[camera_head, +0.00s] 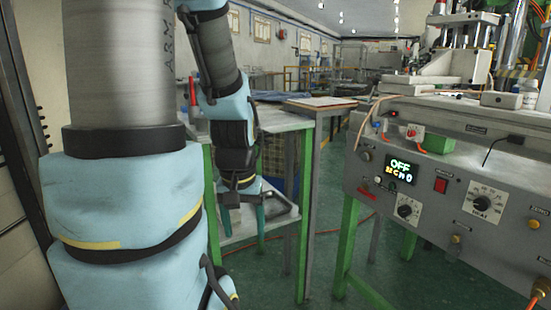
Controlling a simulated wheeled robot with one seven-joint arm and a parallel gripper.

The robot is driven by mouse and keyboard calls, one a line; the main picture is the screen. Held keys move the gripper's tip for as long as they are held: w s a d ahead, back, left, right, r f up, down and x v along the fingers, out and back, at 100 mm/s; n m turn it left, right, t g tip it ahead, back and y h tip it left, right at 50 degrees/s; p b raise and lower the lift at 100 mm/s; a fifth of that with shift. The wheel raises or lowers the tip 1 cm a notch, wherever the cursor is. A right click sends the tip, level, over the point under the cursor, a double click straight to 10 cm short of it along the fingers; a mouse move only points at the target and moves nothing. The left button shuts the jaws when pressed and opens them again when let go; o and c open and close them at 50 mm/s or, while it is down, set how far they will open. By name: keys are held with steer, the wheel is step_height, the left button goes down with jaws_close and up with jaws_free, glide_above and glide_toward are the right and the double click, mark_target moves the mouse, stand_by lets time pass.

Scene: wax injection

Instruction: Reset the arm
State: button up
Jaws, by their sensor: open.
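My arm fills the left of the head view, with light blue joints and dark grey links. It bends over and hangs down towards the middle. My gripper (243,221) is at the lower end and points downward. Its two fingers are apart, and I see nothing between them. It hangs in front of a workbench (285,122) with green legs, below the level of the bench top.
On the right stands a grey control panel (430,200) with a lit display (400,171) reading OFF, a red switch (441,185) and knobs. A press machine (445,65) is above it. Green floor (330,255) lies open between bench and panel, crossed by an orange cable.

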step_height(320, 180, up, 17)
steer(key=p, duration=1.5)
steer(key=shift+r+p, duration=0.2)
steer(key=shift+p, duration=0.2)
steer(key=shift+c, duration=0.3)
